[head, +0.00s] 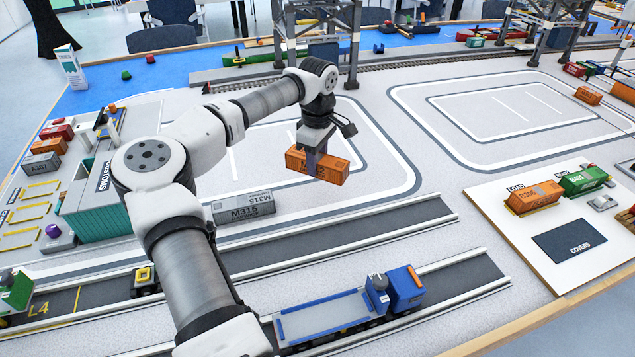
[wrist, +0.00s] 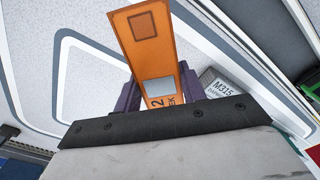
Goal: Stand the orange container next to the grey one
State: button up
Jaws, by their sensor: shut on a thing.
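The orange container (head: 317,168) is held above the grey speckled ground, right of the middle-left of the head view. My gripper (head: 314,160) is shut on it from above. In the wrist view the orange container (wrist: 156,45) stands out between the purple fingers of my gripper (wrist: 160,92). The grey container (head: 243,207), marked M315, lies on the ground to the left and nearer, beside the road. It also shows in the wrist view (wrist: 223,88), to the right of the orange one and partly hidden by my gripper. The two containers are apart.
A blue truck with a flatbed (head: 325,314) stands on the near road (head: 455,280). A board at the right holds another orange container (head: 535,196) and a green one (head: 583,180). A teal customs building (head: 100,208) stands at the left. Ground right of the grey container is clear.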

aim_at(318, 157)
notch_tip(318, 157, down, 8)
jog(key=shift+f+p, duration=0.2)
jog(key=shift+p, duration=0.35)
jog(key=shift+f, duration=0.2)
jog(key=o, duration=1.3)
jog(key=shift+o, duration=0.2)
notch_tip(318, 157, up, 12)
jog(key=shift+d+r+b, duration=0.1)
jog(key=shift+r+b, duration=0.15)
jog(key=shift+b, duration=0.95)
